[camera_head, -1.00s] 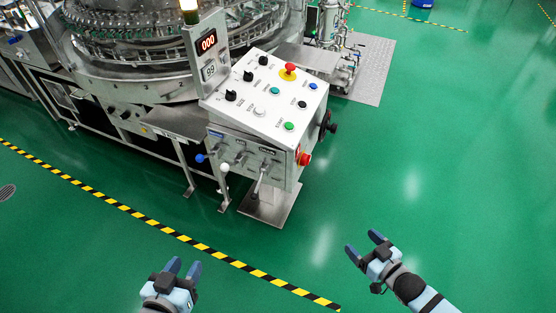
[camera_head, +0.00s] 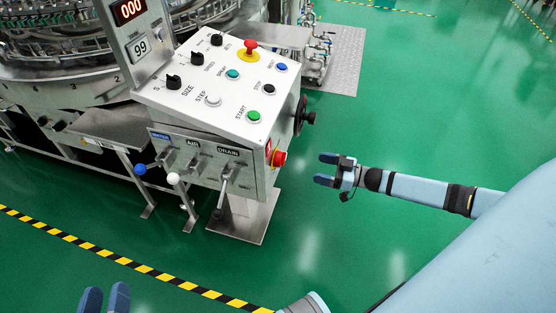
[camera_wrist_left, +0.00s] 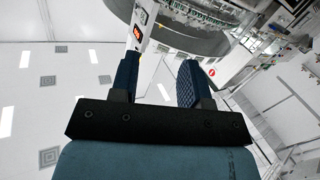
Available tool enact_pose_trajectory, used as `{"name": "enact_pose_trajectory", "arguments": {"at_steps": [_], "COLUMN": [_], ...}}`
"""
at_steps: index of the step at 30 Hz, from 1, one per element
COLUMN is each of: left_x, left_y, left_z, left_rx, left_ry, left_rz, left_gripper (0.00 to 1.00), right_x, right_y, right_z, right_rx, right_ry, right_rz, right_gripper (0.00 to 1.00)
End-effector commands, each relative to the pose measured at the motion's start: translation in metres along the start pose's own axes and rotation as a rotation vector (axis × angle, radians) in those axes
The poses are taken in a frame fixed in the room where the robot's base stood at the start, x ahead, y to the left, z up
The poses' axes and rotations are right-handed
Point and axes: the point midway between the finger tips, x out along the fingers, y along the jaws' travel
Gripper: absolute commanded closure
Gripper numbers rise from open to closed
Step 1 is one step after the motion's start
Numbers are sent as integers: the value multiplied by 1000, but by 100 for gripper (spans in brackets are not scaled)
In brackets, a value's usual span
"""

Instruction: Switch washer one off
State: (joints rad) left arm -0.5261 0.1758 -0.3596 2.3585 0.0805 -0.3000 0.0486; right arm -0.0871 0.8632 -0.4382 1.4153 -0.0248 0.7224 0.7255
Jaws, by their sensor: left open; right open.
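The washer's control panel (camera_head: 222,85) is a white slanted box at the centre of the head view. It carries black knobs, a red emergency button (camera_head: 250,46) on a yellow base, a green START button (camera_head: 253,117), a black STOP button (camera_head: 268,89) and other coloured buttons. A red-and-yellow switch (camera_head: 277,158) sits on its right front corner. My right gripper (camera_head: 324,170) is open and empty, just right of that switch and apart from it. My left gripper (camera_head: 105,300) is open at the bottom edge, far from the panel. Its fingers (camera_wrist_left: 158,80) show empty in the left wrist view.
A display post (camera_head: 138,40) reads 000 and 99. Lever handles (camera_head: 172,178) stick out under the panel front. The round washer machine (camera_head: 60,60) stands behind left. Yellow-black floor tape (camera_head: 120,261) crosses the front. The green floor at right is clear.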

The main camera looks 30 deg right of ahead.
Motion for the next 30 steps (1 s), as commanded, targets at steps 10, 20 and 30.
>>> {"name": "enact_pose_trajectory", "arguments": {"at_steps": [10, 20, 30], "left_x": [3, 1, 1], "left_y": [13, 22, 26], "left_z": [-24, -43, -49], "left_rx": [-20, -37, -42], "left_ry": [141, 240, 263], "left_rz": [54, 92, 103], "left_gripper": [57, 57, 57], "right_x": [73, 120, 126], "right_y": [0, 0, 0], "right_z": [1, 0, -1], "right_rx": [-2, -1, -1], "right_ry": [5, 1, 0], "right_rz": [1, 1, 1], "right_gripper": [21, 21, 21]}}
